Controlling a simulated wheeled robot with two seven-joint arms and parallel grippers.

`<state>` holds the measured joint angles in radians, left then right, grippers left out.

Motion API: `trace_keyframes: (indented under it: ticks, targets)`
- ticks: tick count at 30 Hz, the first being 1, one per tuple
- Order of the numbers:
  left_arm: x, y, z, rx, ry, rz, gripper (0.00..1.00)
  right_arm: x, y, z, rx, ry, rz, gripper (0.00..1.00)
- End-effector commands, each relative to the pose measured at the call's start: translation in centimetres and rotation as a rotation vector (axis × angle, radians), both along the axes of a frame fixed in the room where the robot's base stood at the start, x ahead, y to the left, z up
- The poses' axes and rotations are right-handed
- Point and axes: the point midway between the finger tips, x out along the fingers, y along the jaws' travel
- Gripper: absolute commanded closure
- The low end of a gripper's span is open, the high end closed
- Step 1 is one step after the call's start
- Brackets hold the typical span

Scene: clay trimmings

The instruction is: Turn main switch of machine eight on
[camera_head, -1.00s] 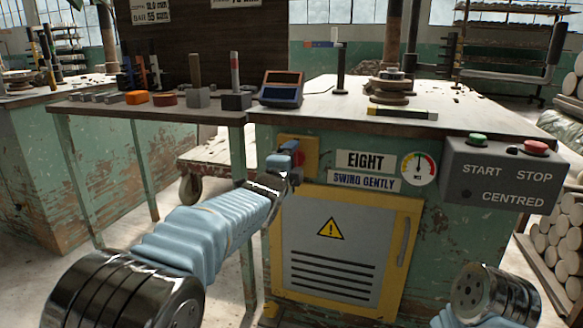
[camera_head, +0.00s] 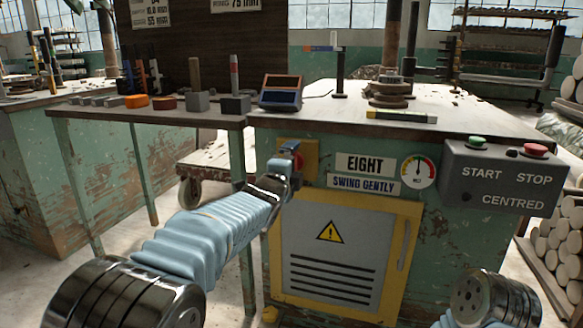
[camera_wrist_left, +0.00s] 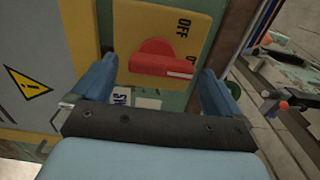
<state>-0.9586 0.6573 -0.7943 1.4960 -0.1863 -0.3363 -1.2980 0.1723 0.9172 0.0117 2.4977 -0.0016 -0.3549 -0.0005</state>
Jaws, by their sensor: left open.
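The main switch is a red knob (camera_wrist_left: 165,58) with a white mark on a yellow plate (camera_wrist_left: 110,15), filling the middle of the left wrist view. Lettering reading OFF shows beside it. The white mark lies at the knob's right end in this view. My left gripper (camera_wrist_left: 157,88) is open, its two blue fingers apart on either side of the knob, with no contact visible. In the head view the left gripper (camera_head: 284,162) covers much of the yellow switch plate (camera_head: 312,158), left of the EIGHT sign (camera_head: 365,163). My right gripper is out of view.
Below the switch is a grey cabinet door (camera_head: 335,240) with a yellow frame and warning triangle. A pressure gauge (camera_head: 418,171) and a START/STOP box (camera_head: 500,178) are to the right. A bench (camera_head: 150,112) with tools and blocks adjoins at left.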

Motion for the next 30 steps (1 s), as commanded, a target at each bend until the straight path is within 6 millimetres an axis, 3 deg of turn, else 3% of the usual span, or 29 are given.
trace_keyframes:
  ticks: [7,19,24,30]
  targets:
    - [-2.1,0.6,0.1,-0.003,-0.001,-0.002,0.00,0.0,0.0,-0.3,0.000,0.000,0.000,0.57]
    - [-10.9,3.4,0.1,-0.003,0.001,-0.005,0.00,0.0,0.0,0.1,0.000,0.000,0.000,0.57]
    - [-12.6,4.0,0.2,-0.001,-0.001,-0.002,0.00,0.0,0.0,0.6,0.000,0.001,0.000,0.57]
    - [-13.2,4.3,-0.1,0.000,0.001,0.000,0.00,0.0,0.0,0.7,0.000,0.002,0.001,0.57]
